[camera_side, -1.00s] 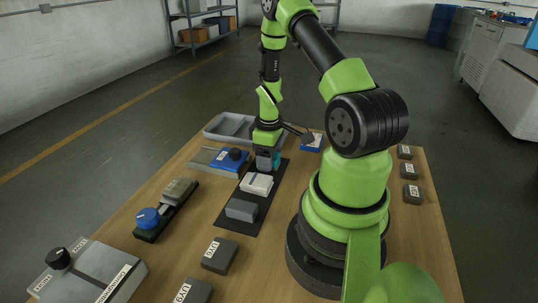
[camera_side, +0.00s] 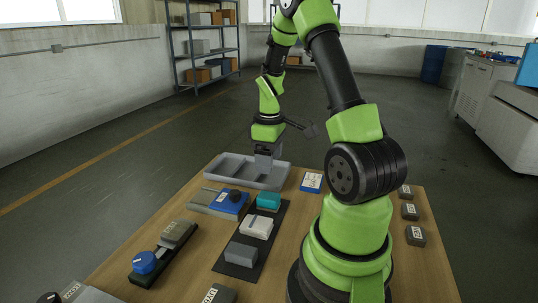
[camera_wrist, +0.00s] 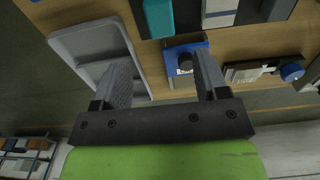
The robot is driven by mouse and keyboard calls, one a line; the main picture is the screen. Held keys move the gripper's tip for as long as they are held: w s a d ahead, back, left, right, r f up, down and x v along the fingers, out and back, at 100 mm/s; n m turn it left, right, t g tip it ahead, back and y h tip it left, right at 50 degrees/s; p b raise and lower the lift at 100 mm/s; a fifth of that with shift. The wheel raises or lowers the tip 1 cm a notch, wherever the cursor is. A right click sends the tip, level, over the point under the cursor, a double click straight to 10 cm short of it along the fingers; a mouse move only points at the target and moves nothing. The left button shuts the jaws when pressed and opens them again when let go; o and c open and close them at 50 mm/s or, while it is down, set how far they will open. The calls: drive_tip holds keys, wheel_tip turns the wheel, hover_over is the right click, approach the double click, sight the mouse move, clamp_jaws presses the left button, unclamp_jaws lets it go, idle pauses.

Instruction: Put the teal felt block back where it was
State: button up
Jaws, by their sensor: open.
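The teal felt block (camera_side: 268,201) rests on the far end of the dark mat (camera_side: 263,214), in line with a white block (camera_side: 257,228) and a grey block (camera_side: 241,254). In the wrist view the teal block (camera_wrist: 158,18) shows at the top edge, partly cut off. My gripper (camera_side: 265,170) is open and empty, up beyond the teal block and in front of the grey tray in the side view. In the wrist view my two fingers (camera_wrist: 162,66) stand wide apart with nothing between them, the left one overlapping the tray.
The grey divided tray (camera_side: 225,165) lies at the table's far edge. A blue fixture with a dark knob (camera_side: 232,200) stands left of the mat. A blue-and-white card (camera_side: 311,182) lies to the right. A blue-knobbed fixture (camera_side: 145,262) is nearer left. Several dark labelled blocks (camera_side: 411,212) line the right edge.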

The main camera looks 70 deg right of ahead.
drive_tip(key=w+a+r+m+t, duration=0.2)
drive_tip(key=a+r+t, duration=0.2)
drive_tip(key=a+r, duration=1)
drive_tip(key=s+a+r+m+t+y, duration=0.2)
drive_tip(key=s+a+r+t, duration=0.1)
drive_tip(key=s+a, duration=0.4)
drive_tip(key=a+r, duration=0.1)
drive_tip(key=a, duration=0.2)
drive_tip(key=shift+a+r, duration=0.15)
drive_tip(key=shift+r, duration=0.05)
drive_tip(key=shift+c, duration=0.2)
